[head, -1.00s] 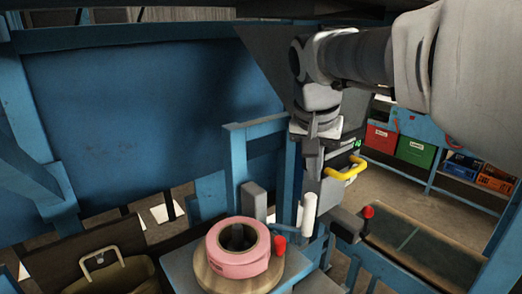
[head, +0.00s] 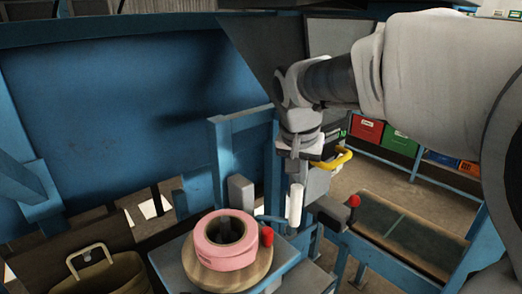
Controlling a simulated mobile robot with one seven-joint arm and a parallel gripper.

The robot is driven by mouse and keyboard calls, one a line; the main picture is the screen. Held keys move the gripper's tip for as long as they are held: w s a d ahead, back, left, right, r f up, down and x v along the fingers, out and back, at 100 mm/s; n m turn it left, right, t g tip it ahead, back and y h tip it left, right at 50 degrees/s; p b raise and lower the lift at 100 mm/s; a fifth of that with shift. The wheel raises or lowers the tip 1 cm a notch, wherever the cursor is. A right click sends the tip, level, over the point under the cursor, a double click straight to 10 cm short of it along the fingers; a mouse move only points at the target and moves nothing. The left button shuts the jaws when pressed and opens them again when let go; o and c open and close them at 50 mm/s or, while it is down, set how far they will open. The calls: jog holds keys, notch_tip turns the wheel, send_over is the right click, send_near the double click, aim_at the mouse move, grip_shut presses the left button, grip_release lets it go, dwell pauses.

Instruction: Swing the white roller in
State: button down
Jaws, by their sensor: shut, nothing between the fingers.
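The white roller (head: 295,205) is a small upright cylinder beside the spool stand, right of the pink tape roll (head: 225,232). My gripper (head: 298,176) points down just above and behind the roller's top in the picture. Its fingers are shut and empty. Whether the fingertips touch the roller cannot be told from this angle. The tape roll sits on a round wooden disc (head: 205,275), with a red knob (head: 266,236) between it and the roller.
A second red-topped lever (head: 352,202) and a yellow handle (head: 332,160) stand right of the roller. Blue frame posts (head: 223,160) rise behind. A dark belt (head: 410,235) runs at right. Coloured bins stand behind.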

aim_at(294, 193)
jog(key=shift+s+m, duration=0.25)
jog(key=shift+m, duration=0.05)
jog(key=s+m+b, duration=0.1)
jog(key=s+a+m+h+b, duration=0.1)
jog(key=m, duration=0.1)
jog(key=shift+s+f+m+g+b, duration=0.15)
jog(key=shift+s+m+g+b, duration=0.15)
jog(key=shift+s+g+b, duration=0.1)
jog(key=shift+s+a+m+g+h+b, duration=0.15)
jog(key=shift+s+a+m+b, duration=0.2)
jog(key=shift+m, duration=0.25)
jog(key=shift+s+a+m+g+h+b, duration=0.2)
jog(key=shift+s+m, duration=0.2)
jog(key=shift+m, duration=0.2)
jog(key=shift+s+a, duration=0.25)
jog(key=shift+s, duration=0.1)
